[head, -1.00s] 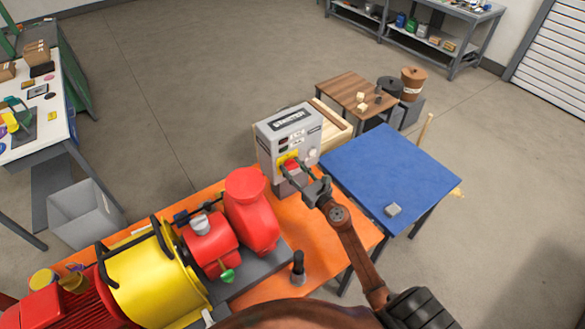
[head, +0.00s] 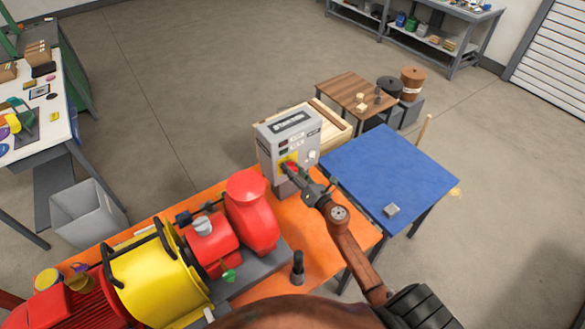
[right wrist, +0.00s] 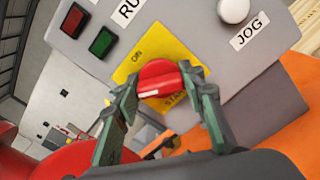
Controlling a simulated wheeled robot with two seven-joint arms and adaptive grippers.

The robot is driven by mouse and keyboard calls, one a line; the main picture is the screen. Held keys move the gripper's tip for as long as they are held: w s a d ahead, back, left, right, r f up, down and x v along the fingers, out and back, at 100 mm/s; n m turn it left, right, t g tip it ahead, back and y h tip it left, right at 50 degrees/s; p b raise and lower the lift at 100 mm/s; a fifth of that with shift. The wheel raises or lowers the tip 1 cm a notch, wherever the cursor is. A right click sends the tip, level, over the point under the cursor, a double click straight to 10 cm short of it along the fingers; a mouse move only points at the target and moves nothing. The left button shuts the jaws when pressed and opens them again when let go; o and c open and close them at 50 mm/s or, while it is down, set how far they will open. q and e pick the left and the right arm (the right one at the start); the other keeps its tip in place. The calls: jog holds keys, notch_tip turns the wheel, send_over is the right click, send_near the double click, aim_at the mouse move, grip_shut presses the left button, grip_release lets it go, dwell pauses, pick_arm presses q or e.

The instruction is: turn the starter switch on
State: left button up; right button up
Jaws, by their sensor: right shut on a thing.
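The grey starter box (head: 270,150) stands at the far end of the orange bench. Its red switch knob (right wrist: 160,76) sits on a yellow plate (right wrist: 176,50) marked ON and, partly covered, START. My right gripper (right wrist: 164,80) is shut on the knob, with one finger on each side. A white mark on the knob shows between the fingers, at the knob's near edge. In the head view my right gripper (head: 292,171) reaches the box front and hides most of the knob. My left gripper is not in view.
A white JOG button (right wrist: 234,10) and red and green indicators (right wrist: 102,42) are on the same panel. A red and yellow pump set (head: 155,270) fills the bench on the left. A blue table (head: 390,170) stands close on the right.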

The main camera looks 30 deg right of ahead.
jog(key=m+p, duration=0.1)
jog(key=m, duration=0.4)
jog(key=shift+m+p, duration=0.3)
jog(key=shift+p, duration=0.05)
jog(key=m+p, duration=0.1)
jog(key=m, duration=0.4)
jog(key=shift+m+p, duration=0.3)
jog(key=shift+p, duration=0.1)
jog(key=shift+f, duration=0.1)
jog(key=o, duration=1.2)
jog(key=shift+c, duration=0.2)
jog(key=shift+s, duration=0.1)
jog(key=s+d, duration=0.1)
jog(key=s, duration=1)
jog(key=shift+s, duration=0.4)
jog(key=shift+a, duration=0.1)
